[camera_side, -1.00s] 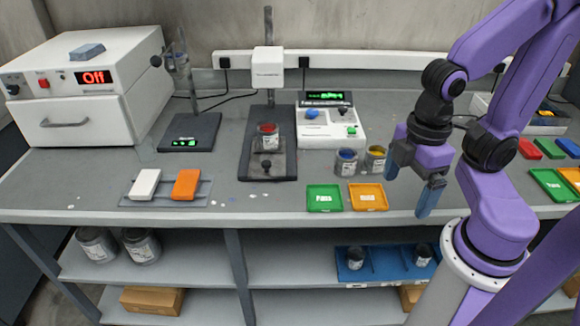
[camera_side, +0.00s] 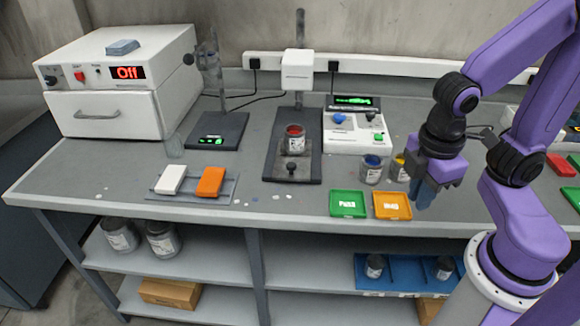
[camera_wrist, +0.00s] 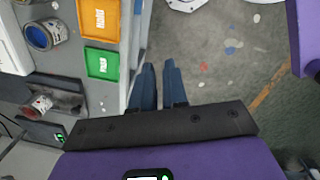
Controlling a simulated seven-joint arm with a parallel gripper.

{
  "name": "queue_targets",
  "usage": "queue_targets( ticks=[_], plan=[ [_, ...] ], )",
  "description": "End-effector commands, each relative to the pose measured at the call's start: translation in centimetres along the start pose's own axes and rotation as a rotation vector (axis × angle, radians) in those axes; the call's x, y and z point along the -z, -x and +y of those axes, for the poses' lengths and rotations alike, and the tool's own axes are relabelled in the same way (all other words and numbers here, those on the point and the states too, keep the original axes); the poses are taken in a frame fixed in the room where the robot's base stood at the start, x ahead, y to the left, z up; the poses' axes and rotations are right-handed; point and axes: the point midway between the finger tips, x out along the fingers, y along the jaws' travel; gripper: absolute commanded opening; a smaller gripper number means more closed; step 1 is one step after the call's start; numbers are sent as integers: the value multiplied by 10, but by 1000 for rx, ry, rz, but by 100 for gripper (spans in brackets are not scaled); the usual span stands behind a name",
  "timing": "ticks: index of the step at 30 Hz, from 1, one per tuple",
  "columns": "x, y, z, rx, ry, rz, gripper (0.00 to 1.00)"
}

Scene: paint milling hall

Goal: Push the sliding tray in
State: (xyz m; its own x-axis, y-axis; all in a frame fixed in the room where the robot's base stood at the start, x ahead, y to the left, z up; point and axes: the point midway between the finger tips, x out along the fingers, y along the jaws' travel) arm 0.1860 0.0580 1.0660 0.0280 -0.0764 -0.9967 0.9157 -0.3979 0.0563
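The sliding tray (camera_side: 291,171) is a dark plate with a black knob at its front, on the dark base of the stand in the middle of the bench. A can with red paint (camera_side: 294,139) stands upright on it behind the knob. In the wrist view the can (camera_wrist: 39,105) shows at the left; the tray is only partly visible. My gripper (camera_side: 423,196) is well to the right of the tray, beside the orange dish. Its blue fingers (camera_wrist: 160,70) are close together with only a narrow gap, holding nothing, near the bench's front edge.
A green dish (camera_side: 348,204) and an orange dish (camera_side: 393,206) lie between my gripper and the tray. A blue paint can (camera_side: 372,170) and a yellow one (camera_side: 399,168) stand behind them. A white and an orange block (camera_side: 210,181) lie left of the tray.

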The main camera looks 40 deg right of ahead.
Motion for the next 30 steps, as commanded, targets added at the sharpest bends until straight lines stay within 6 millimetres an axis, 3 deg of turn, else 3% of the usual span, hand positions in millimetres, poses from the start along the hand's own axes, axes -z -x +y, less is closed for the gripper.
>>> queue_targets(
  ticks=[6,15,22,30],
  plan=[
    [46,-16,45,-150,175,-248,0],
    [117,-36,96,-351,425,-595,0],
    [175,-57,121,-499,615,-855,0],
    [231,-83,130,-647,804,-1104,0]
  ],
)
